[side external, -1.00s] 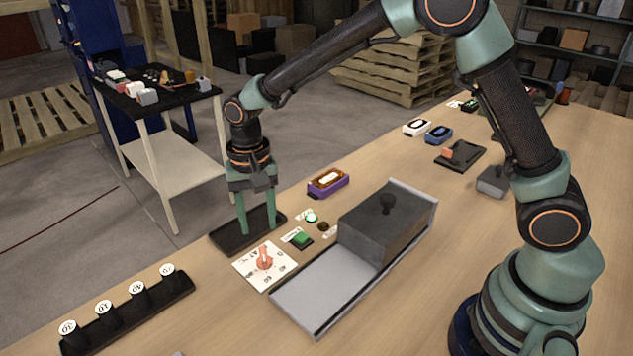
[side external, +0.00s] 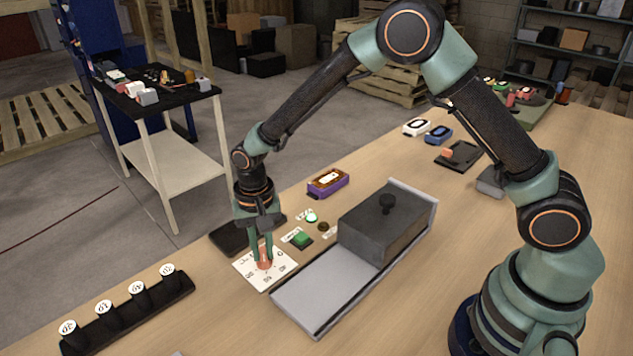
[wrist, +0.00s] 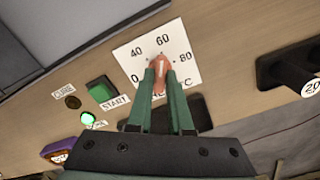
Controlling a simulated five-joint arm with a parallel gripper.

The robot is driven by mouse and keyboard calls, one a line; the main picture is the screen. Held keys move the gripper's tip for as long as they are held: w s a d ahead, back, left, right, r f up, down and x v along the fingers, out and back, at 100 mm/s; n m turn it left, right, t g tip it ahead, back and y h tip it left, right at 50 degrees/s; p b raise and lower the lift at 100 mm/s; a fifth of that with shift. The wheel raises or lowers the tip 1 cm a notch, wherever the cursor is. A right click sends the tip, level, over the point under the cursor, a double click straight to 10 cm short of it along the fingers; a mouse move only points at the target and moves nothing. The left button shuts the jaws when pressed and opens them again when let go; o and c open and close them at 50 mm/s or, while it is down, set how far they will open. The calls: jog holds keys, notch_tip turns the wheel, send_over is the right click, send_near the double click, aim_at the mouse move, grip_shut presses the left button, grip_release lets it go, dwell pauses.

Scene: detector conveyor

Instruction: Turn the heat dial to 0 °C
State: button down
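The heat dial (wrist: 160,66) is an orange-pink knob with a white line, on a white plate (wrist: 128,56) marked 0, 40, 60 and 80. In the wrist view the white line points roughly toward 60. The 0 mark is at the plate's lower left there. In the side view the dial (side external: 264,265) is partly hidden by the fingers. My gripper (wrist: 161,76) has its two green fingers on either side of the knob and looks shut on it. In the side view my gripper (side external: 262,252) points down onto the plate.
A green start button (wrist: 101,89) and a lit green lamp (wrist: 88,118) are beside the plate. A grey rail with a dark box (side external: 385,225) stands close by. A rack of numbered pegs (side external: 130,310) is at front left. A black tray (side external: 228,238) lies behind the plate.

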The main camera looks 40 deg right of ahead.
jog(key=shift+n, duration=0.3)
jog(key=n, duration=1.1)
jog(key=shift+n, duration=0.3)
jog(key=n, duration=1.1)
jog(key=shift+n, duration=0.3)
dwell(0.3)
jog(key=c, duration=0.8)
grip_release()
